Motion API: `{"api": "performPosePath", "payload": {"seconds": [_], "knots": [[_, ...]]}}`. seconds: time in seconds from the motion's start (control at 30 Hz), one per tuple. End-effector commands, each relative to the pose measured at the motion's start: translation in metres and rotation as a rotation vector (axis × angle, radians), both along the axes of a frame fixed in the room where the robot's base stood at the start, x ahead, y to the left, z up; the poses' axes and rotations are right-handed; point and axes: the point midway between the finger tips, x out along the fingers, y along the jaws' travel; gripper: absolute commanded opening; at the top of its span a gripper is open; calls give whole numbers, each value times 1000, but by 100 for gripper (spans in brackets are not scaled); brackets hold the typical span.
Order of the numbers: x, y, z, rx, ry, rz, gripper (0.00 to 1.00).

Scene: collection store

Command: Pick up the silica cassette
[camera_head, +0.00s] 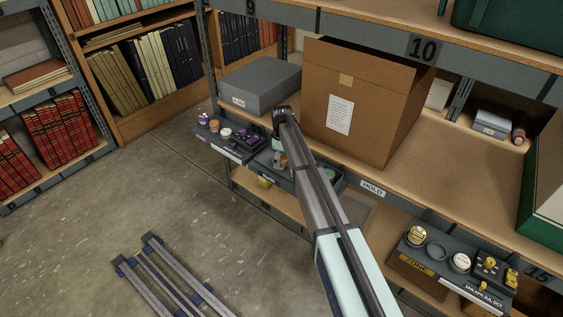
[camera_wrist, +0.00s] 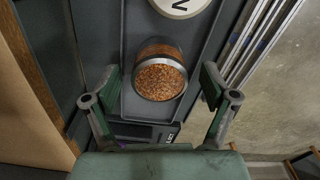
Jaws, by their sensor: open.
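The silica cassette (camera_wrist: 160,80), a short round canister filled with orange-brown beads, sits in a dark grey tray (camera_wrist: 130,60) in the wrist view. My gripper (camera_wrist: 160,88) is open, with one finger on each side of the cassette and visible gaps between. The fingers do not touch it. In the head view my arm reaches to the dark tray (camera_head: 306,180) at the shelf's front edge. A small brownish thing there, beside my wrist, may be the cassette, but it is too small to be sure.
A round white-faced item (camera_wrist: 182,4) lies just beyond the cassette. A cardboard box (camera_head: 375,100) and a grey box (camera_head: 260,84) stand behind on the shelf. Another tray (camera_head: 228,149) holds purple items at left. Open floor (camera_head: 130,210) lies in front.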

Motion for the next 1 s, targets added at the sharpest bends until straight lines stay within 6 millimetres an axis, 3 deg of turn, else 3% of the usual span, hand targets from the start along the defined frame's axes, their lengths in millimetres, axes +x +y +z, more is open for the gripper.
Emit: {"api": "performPosePath", "payload": {"seconds": [0.3, 0.33, 0.5, 0.53, 1.0], "knots": [[0, 0, -11, 1, -1, 0, 85], [0, 0, -11, 1, -1, 0, 81], [0, 0, -11, 1, -1, 0, 21], [0, 0, -11, 1, -1, 0, 19], [1, 0, -5, 1, -1, 0, 18]]}}
